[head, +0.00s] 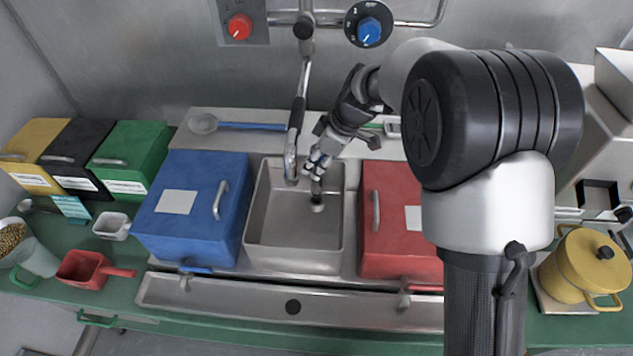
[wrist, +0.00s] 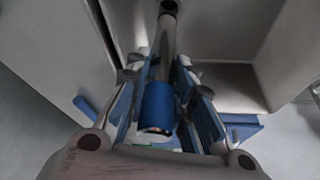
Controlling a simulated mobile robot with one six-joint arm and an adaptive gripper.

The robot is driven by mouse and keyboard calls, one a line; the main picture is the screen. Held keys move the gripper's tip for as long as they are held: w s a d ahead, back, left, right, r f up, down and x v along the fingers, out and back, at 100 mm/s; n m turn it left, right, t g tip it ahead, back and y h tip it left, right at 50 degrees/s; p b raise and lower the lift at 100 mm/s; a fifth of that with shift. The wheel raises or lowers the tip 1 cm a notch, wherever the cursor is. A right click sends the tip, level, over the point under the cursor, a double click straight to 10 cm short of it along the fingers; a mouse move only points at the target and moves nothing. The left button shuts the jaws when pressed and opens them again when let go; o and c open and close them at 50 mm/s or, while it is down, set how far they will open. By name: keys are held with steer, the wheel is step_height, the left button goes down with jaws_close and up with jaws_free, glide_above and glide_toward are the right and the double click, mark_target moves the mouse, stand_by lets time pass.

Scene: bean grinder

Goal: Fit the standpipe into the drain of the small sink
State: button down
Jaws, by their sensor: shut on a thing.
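The small sink (head: 292,260) is a square steel basin between a blue box and a red box. My gripper (head: 318,165) is over the right rear part of the basin, pointing down. It is shut on the standpipe (head: 316,188), a slim grey tube that hangs down into the sink. In the wrist view the standpipe's blue top (wrist: 158,104) sits between my gripper's blue-padded fingers (wrist: 160,112). The tube's far end meets a dark round spot (wrist: 169,7) at the picture's top edge. I cannot tell whether it is inside the drain or just above it.
The blue box (head: 190,215) stands close on the left and the red box (head: 390,235) close on the right. A hanging spray tap (head: 290,160) is just left of my gripper. A steel trough (head: 240,297) runs along the front.

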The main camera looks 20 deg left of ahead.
steer(key=shift+f+b, duration=0.75)
steer(key=shift+f, duration=2.1)
steer(key=shift+f, duration=0.15)
steer(key=c, duration=1.4)
jaws_free()
steer(key=p+v, duration=0.2)
steer(key=v, duration=1)
steer(key=shift+p, duration=0.4)
steer(key=shift+d, duration=0.1)
